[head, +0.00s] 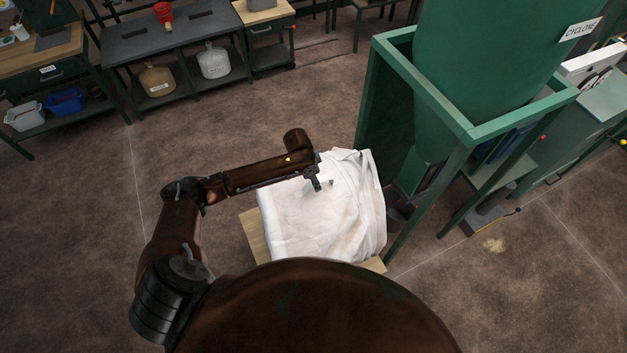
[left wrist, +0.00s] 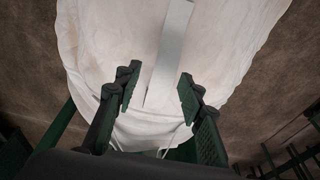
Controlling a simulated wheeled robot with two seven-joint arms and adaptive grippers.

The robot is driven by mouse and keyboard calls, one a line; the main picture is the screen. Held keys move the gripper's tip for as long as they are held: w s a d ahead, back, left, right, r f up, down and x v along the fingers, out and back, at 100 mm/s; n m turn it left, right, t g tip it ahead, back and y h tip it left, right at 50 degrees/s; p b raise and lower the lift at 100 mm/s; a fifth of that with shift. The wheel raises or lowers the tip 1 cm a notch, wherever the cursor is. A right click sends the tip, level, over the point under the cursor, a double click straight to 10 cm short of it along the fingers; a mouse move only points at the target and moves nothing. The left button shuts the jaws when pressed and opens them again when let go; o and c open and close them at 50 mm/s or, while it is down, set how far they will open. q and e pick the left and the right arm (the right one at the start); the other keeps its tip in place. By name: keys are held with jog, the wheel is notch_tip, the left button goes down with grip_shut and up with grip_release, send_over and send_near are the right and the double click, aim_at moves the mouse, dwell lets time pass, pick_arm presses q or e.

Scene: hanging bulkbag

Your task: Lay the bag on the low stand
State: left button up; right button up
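The white bag (head: 335,215) is below and beside the green cyclone frame, over the low wooden stand (head: 254,235). The stand's pale top shows only at the bag's left and lower right edges. I cannot tell whether the bag's full weight rests on it. My left gripper (head: 317,184) is above the bag's upper part. In the left wrist view the left gripper (left wrist: 159,84) has its fingers apart, with the bag (left wrist: 110,40) behind them. A pale flat strap (left wrist: 172,50) runs down between the fingers, not gripped. My right gripper is not in view.
The green cyclone (head: 490,70) and its frame (head: 420,85) stand close at the bag's right. A dark bench (head: 170,45) with jugs below and a wooden-topped bench (head: 45,50) are at the back left. The floor left of the stand is clear.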

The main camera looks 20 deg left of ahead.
pick_arm(q)
jog(key=shift+s+f, duration=0.15)
jog(key=shift+f, duration=0.1)
jog(key=v, duration=1.2)
jog(key=shift+r, duration=0.2)
